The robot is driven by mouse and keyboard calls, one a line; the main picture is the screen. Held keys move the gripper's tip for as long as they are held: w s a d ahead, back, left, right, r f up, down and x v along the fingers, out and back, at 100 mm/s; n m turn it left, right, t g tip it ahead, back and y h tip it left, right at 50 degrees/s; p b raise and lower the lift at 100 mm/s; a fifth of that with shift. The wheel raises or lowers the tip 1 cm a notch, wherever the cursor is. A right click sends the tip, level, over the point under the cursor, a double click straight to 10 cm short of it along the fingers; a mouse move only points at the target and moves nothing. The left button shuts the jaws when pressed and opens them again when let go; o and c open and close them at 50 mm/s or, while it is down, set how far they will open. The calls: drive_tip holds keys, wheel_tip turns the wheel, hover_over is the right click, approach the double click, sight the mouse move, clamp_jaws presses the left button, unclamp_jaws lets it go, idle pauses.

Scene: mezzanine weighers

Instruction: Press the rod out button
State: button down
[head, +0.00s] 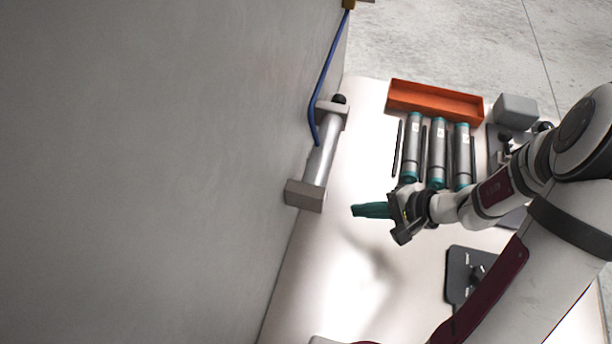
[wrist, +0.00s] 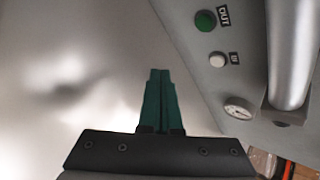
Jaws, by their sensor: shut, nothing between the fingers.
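The green button (wrist: 205,21), with a label beside it that reads OUT, is on a grey panel at the upper right of the wrist view. A white button (wrist: 217,60) sits just below it, with a small label that is hard to read. My gripper (wrist: 160,74) is shut and empty, its green fingers together, left of the panel and apart from both buttons. In the head view my gripper (head: 356,210) is right of the silver cylinder (head: 322,158) fixed along the grey wall. The buttons cannot be made out in the head view.
A round gauge (wrist: 239,108) sits below the buttons. A blue hose (head: 327,70) runs to the cylinder. An orange tray (head: 434,104), several grey tubes with teal ends (head: 438,150) and a dark plate (head: 459,275) are on the right. The light surface near my gripper is clear.

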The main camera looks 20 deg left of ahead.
drive_tip(key=shift+a, duration=0.15)
drive_tip(key=a, duration=0.8)
drive_tip(key=shift+a, duration=0.3)
drive_tip(key=shift+a, duration=0.1)
idle(1.7)
drive_tip(key=shift+a, duration=0.3)
drive_tip(key=shift+a, duration=0.4)
idle(0.6)
drive_tip(key=shift+d, duration=0.1)
drive_tip(key=shift+d+r, duration=0.1)
drive_tip(key=shift+d, duration=0.65)
drive_tip(key=shift+d, duration=0.1)
drive_tip(key=shift+d, duration=2.4)
